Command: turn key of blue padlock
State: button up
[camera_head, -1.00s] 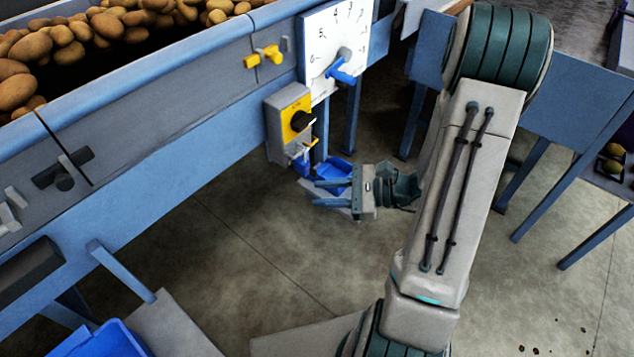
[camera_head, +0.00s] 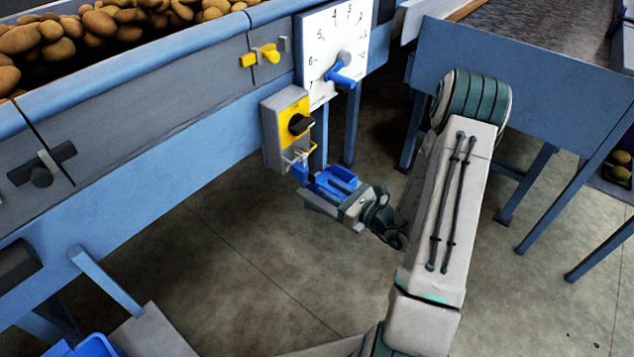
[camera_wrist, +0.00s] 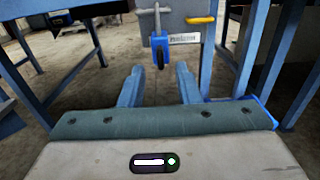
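The blue padlock (camera_head: 300,172) hangs under the grey switch box with the yellow plate (camera_head: 293,106). In the wrist view a small blue-and-dark body on a grey shackle (camera_wrist: 159,50), seen nearly edge-on, appears to be this padlock. It hangs beyond my fingertips, roughly between them. I cannot make out a key clearly. My gripper (camera_head: 317,184) is just below and right of the padlock in the head view, pointing up-left. Its two fingers are apart and nothing is between them; the wrist view also shows my open gripper (camera_wrist: 157,75).
A white tag (camera_wrist: 184,38) hangs beside the padlock, below a yellow bar (camera_wrist: 201,19). A dial plate (camera_head: 320,45) with a blue handle is above right. Blue frame legs stand on both sides.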

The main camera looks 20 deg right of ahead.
aim_at(315, 180)
jog(key=x, duration=0.5)
grip_shut()
